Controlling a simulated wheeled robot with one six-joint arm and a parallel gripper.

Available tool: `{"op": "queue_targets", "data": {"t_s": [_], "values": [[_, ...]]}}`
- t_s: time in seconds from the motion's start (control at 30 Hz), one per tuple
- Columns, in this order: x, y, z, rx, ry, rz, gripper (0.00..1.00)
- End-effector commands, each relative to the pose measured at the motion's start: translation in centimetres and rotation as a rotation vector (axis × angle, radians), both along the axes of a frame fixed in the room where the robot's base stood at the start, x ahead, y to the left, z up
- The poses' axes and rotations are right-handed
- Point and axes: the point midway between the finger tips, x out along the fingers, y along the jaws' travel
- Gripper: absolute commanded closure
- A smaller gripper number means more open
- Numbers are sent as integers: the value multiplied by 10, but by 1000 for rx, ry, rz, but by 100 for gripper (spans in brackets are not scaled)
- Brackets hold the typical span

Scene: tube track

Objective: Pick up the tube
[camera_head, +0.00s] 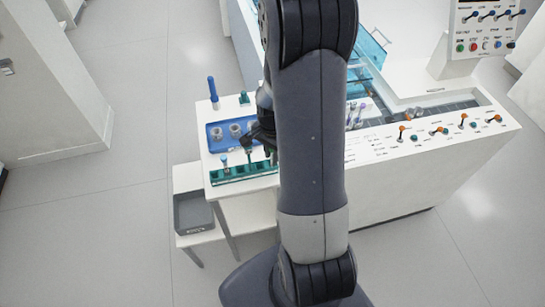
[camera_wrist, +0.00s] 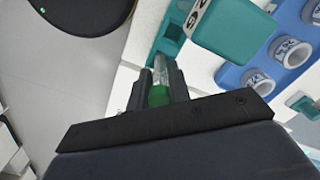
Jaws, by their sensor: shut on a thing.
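The tube (camera_wrist: 160,68) is clear with a green part, and shows in the wrist view between my two fingers. My gripper (camera_wrist: 160,84) is shut on it. In the head view my gripper (camera_head: 264,140) is just above the green rack (camera_head: 245,174) on the white side table, partly hidden by my arm. The rack's edge also shows in the wrist view (camera_wrist: 173,32), beyond the tube. I cannot tell whether the tube's far end is still in a rack slot. Another tube (camera_head: 224,160) stands at the rack's left part.
A blue tray (camera_head: 214,144) with round cups lies behind the rack. A tall blue-topped object (camera_head: 213,92) and a small green block (camera_head: 244,98) stand farther back. A grey bin (camera_head: 193,214) sits lower left. A white console (camera_head: 420,160) stands at right.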

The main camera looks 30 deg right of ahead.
Motion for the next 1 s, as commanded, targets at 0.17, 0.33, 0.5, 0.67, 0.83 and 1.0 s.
{"op": "queue_targets", "data": {"t_s": [0.17, 0.33, 0.5, 0.67, 0.83, 1.0], "values": [[0, 0, 0, 0, 0, 0, 95], [0, 0, 3, 0, -1, 0, 95], [1, -1, 22, -2, -7, 0, 95], [1, 0, 51, -2, -8, 0, 95], [1, 0, 80, -2, -5, 0, 95], [1, 0, 97, -1, -3, 0, 95]]}}
